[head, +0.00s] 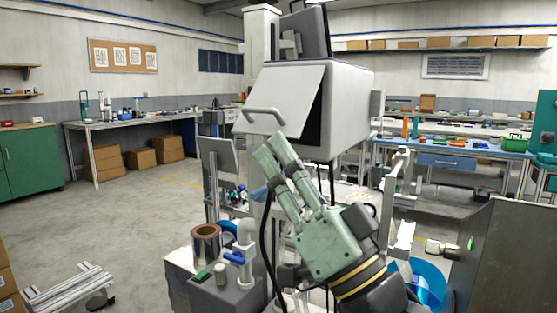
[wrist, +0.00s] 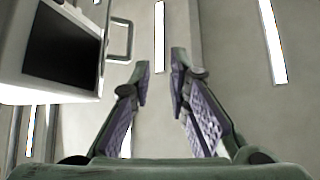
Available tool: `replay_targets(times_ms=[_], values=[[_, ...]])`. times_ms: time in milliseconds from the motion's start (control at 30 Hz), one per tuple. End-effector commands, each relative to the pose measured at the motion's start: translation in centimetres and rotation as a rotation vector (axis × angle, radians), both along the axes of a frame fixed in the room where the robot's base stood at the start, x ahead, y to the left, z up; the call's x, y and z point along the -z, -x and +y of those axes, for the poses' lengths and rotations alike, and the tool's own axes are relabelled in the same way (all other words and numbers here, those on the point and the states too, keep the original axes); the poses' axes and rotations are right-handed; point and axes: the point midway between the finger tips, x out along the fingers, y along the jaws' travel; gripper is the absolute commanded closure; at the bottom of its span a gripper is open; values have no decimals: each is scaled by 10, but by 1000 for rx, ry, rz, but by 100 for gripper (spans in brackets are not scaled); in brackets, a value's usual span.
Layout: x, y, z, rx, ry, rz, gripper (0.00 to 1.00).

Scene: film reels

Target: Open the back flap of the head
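The head is a pale box (head: 345,95) high on a stand, in the upper middle of the head view. Its flap (head: 285,88) is tilted outward at its lower edge, with a dark gap between it and the box. A bar handle (head: 263,118) sits on the flap's lower left. My gripper (head: 272,148) points up just below the handle, apparently apart from it. In the wrist view my gripper (wrist: 161,62) is open with nothing between its fingers. The handle (wrist: 130,42) is left of the fingertips there, beside the box's dark rectangular face or opening (wrist: 62,48).
A monitor (head: 305,35) is above the box. Below stand a grey unit with a brown reel (head: 206,243) and white pipework (head: 245,240). A large dark metal panel (head: 515,260) is at right. Workbenches line the walls; the floor (head: 110,230) at left is largely open.

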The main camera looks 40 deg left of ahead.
Motion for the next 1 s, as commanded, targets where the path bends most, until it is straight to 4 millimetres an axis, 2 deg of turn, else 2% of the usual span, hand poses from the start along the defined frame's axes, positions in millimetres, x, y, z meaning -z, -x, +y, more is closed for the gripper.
replay_targets(times_ms=[667, 867, 1000], values=[[2, 2, -5, 1, 0, -1, 84], [-15, 3, -5, 2, -2, -5, 84], [-38, 3, -5, 2, -2, -7, 84]])
